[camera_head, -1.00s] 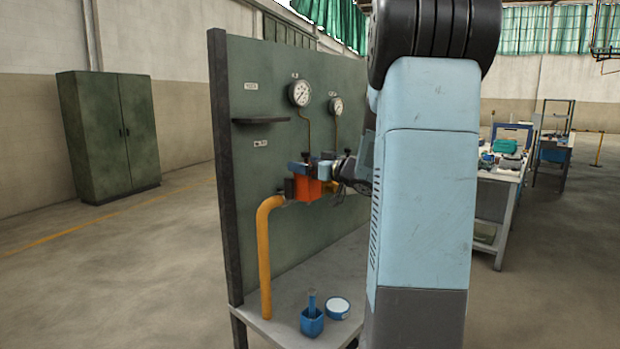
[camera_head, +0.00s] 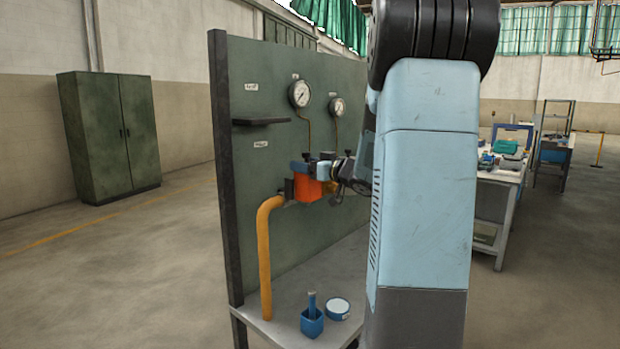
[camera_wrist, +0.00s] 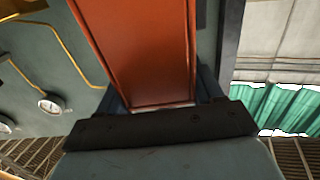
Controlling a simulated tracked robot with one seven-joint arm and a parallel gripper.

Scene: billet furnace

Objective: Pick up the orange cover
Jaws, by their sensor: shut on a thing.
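The orange cover (camera_head: 307,190) is a box-like piece in front of the green panel, above the yellow pipe. My gripper (camera_head: 312,170) is at its upper part and shut on it, with the wrist coming in from the right. In the wrist view the cover (camera_wrist: 140,45) fills the top middle, with its near edge against the dark gripper body (camera_wrist: 160,122). The gripper's fingertips are mostly hidden there. I cannot tell whether the cover is clear of the fittings behind it.
The green panel (camera_head: 290,90) carries two gauges (camera_head: 300,94) and a small dark shelf (camera_head: 262,121). The yellow pipe (camera_head: 265,260) rises from the bench (camera_head: 285,312).

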